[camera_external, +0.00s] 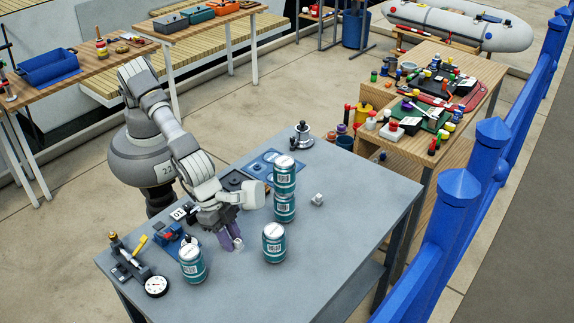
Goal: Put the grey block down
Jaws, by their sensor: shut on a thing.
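My gripper (232,240) is low over the front middle of the grey table (330,247), with its purple fingers pointing down. It is shut on a small pale grey piece, the grey block (238,245), which is mostly hidden by the fingers. The block is at or just above the tabletop; I cannot tell whether it touches.
Teal cans stand close by: one at the left (192,263), one at the right (273,243), and a stack of two (285,190) behind. Another small grey piece (317,200) lies right of the stack. A dial gauge (156,286) is at front left. The table's right side is clear.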

